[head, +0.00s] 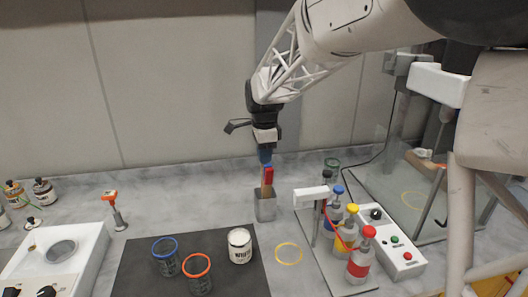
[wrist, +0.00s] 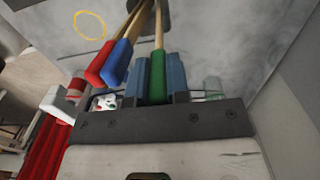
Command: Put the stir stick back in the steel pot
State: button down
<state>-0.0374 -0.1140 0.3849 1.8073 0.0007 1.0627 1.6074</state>
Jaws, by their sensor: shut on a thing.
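The steel pot (head: 266,209) is a small square grey container standing on the grey counter near the wall. In the head view my gripper (head: 265,157) points down directly above it. In the wrist view my gripper (wrist: 157,65) is shut on a green-handled stir stick (wrist: 157,82), held between its blue fingers. The stick's wooden shaft runs toward the pot; whether its tip is inside the opening I cannot tell. A red-handled stick (wrist: 102,63) and a blue-handled stick (wrist: 119,58) lean beside it, with shafts running to the pot.
A white can (head: 239,246), a blue-rimmed cup (head: 166,257) and an orange-rimmed cup (head: 197,274) stand on the dark mat (head: 133,281). Right of the pot are colour-capped bottles (head: 360,256) and a button box (head: 395,244). A yellow ring (head: 289,244) marks clear counter.

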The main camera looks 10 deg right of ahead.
jog(key=shift+f, duration=0.8)
jog(key=c, duration=1)
grip_release()
jog(key=shift+r, duration=3.9)
